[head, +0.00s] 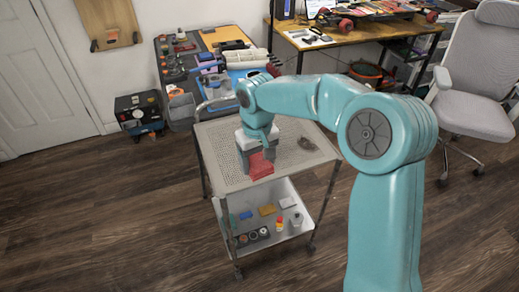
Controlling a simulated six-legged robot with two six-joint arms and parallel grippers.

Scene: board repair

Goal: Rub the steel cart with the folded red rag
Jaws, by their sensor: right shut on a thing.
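The steel cart (226,176) stands in the middle of the head view, with a perforated metal top and a lower shelf. My right arm reaches in from the right over the cart. My right gripper (258,156) points down at the cart's top and is shut on the folded red rag (260,168). The rag is at the top's surface, near its middle; I cannot tell whether it presses on it. The gripper partly hides the rag. A dark smudge or patch (306,144) shows on the top, right of the rag. My left gripper is not in view.
The lower shelf (289,232) holds several small items. A cluttered workbench (176,70) stands behind the cart, and a wooden desk (330,38) is at the back right. A grey chair (470,85) stands at right. A toolbox (139,112) is at left. The floor at front left is clear.

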